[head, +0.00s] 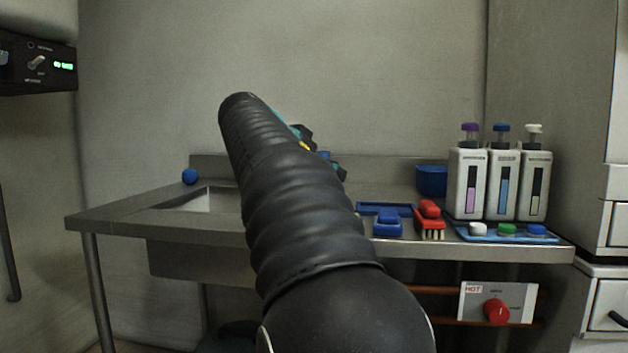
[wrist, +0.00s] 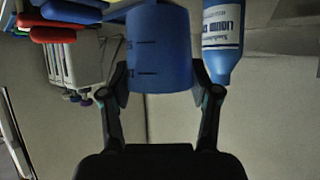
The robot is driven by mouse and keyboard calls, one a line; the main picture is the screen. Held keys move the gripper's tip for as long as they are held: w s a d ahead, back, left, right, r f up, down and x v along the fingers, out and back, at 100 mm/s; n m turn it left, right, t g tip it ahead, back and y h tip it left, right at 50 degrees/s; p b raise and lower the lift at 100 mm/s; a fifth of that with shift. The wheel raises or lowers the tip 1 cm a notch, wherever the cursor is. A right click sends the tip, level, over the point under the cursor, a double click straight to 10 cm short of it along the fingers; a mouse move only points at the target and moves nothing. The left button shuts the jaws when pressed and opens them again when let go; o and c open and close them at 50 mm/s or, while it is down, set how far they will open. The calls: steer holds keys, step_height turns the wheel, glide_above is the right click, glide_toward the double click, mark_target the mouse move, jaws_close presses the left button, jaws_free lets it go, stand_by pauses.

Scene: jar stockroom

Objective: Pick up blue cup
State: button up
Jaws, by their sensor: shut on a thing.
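The blue cup (wrist: 158,50), with dark measuring marks on its side, fills the upper middle of the wrist view. My gripper (wrist: 160,78) is shut on it, one finger on each side. In the head view my arm hides most of the gripper (head: 322,150). Only a small patch of blue shows beside the fingers there. I cannot tell whether the cup touches the counter.
A blue bottle (wrist: 222,42) with a white label stands close beside the cup. A blue tub (head: 431,181), red brush (head: 430,222), blue tray (head: 507,234) and several dispensers (head: 502,184) are on the right counter. A sink (head: 205,200) and blue ball (head: 189,177) are left.

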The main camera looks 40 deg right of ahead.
steer(key=s+d+r, duration=0.4)
steer(key=s+r, duration=0.1)
steer(key=s, duration=0.2)
steer(key=shift+d+p, duration=0.3)
steer(key=shift+p, duration=0.05)
steer(key=shift+s+r, duration=0.15)
steer(key=shift+s, duration=0.05)
stand_by(0.5)
